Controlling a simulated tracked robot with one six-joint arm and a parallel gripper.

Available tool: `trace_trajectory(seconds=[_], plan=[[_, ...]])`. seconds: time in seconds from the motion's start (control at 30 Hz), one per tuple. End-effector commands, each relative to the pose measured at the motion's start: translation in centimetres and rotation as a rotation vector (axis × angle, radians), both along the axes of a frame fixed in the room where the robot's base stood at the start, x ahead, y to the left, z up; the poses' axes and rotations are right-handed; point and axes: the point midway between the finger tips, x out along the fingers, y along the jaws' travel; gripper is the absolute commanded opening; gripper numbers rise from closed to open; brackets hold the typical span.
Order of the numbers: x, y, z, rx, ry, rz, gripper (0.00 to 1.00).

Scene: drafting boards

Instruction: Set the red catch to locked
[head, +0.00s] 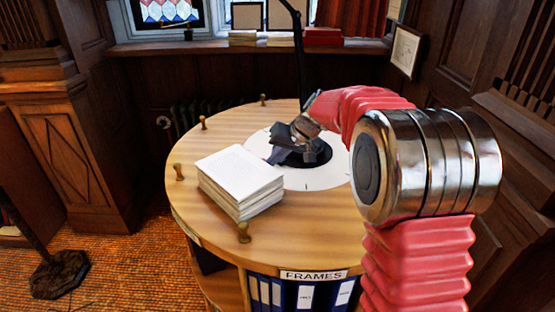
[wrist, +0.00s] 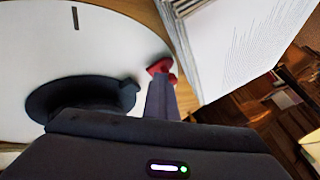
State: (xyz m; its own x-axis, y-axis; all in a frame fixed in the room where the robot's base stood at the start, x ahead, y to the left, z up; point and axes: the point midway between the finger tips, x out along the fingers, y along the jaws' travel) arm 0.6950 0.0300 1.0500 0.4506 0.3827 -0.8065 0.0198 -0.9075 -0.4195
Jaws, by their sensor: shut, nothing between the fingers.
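The red catch (wrist: 161,67) is a small red piece at the edge of the white disc, close to a stack of paper in the wrist view. I cannot pick it out in the head view, and its setting cannot be read. My gripper (head: 274,157) is low over the white disc (head: 325,178) on the round table. In the wrist view my gripper (wrist: 161,78) is shut and empty, its tip right by the red catch, partly covering it. I cannot tell whether they touch. A black round part (wrist: 80,97) with a small nub sits on the disc.
The paper stack (head: 240,178) stands close to my gripper on the wooden table (head: 205,147). Small brass posts (head: 243,232) stand around the table's edge. A thin black stem (head: 299,65) rises behind my gripper. Binders (head: 290,292) fill the shelf below.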

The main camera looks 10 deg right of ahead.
Motion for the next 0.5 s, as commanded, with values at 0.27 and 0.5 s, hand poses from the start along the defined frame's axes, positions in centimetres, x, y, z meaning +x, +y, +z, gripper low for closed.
trace_trajectory(seconds=[0.27, 0.5], plan=[[-0.5, -2.9, 0.0, -0.001, 0.002, 0.001, 0.00], [-2.2, -5.0, 3.0, -0.003, -0.004, 0.003, 0.00]])
